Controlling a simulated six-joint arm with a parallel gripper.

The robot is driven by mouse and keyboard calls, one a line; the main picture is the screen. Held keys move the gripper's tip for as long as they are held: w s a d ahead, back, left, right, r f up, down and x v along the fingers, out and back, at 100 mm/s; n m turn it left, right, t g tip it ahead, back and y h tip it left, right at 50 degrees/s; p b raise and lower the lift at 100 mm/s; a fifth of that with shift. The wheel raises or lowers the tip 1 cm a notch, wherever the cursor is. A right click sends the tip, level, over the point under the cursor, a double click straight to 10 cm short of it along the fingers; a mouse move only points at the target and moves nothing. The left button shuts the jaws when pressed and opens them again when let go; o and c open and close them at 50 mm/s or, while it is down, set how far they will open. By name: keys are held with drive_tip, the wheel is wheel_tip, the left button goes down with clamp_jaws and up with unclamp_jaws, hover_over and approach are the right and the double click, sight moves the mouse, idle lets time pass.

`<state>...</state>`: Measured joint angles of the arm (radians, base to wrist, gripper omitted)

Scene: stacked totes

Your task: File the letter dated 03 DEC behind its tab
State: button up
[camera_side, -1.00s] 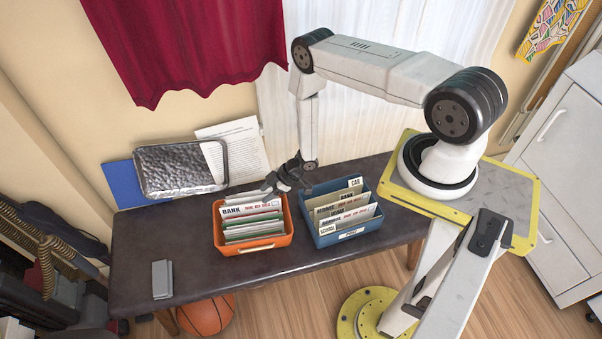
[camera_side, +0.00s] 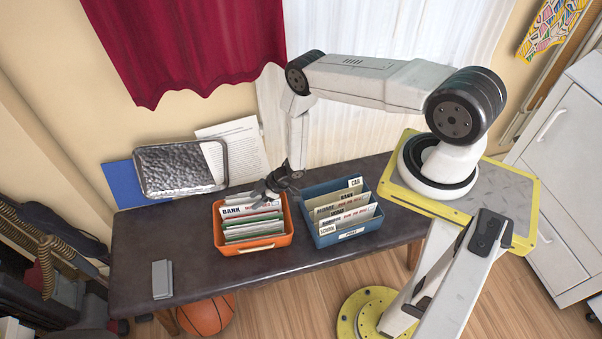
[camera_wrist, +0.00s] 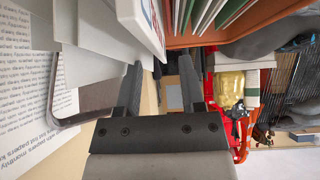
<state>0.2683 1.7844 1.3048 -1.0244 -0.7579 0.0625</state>
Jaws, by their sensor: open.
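An orange tote (camera_side: 254,246) stands on the dark bench, packed with upright letters; the front label of its cards (camera_side: 238,210) reads BANK. A blue tote (camera_side: 350,236) stands to its right with several tabbed dividers (camera_side: 345,208), among them CAR and HOME. I cannot read a 03 DEC date on any letter. My gripper (camera_side: 262,200) is open and empty, above the back right part of the orange tote. In the wrist view my open fingers (camera_wrist: 160,85) point towards the orange tote (camera_wrist: 240,35), its letters (camera_wrist: 203,15) and a white card (camera_wrist: 142,22).
A metal tray (camera_side: 180,168), a printed sheet (camera_side: 235,150) and a blue folder (camera_side: 125,184) lean at the back wall. A small grey block (camera_side: 162,279) lies at the bench's left. The bench (camera_side: 155,235) is clear between it and the orange tote.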

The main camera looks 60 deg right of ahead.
drive_tip(key=shift+x, duration=1.2)
drive_tip(key=shift+c, duration=0.2)
clamp_jaws()
idle(0.8)
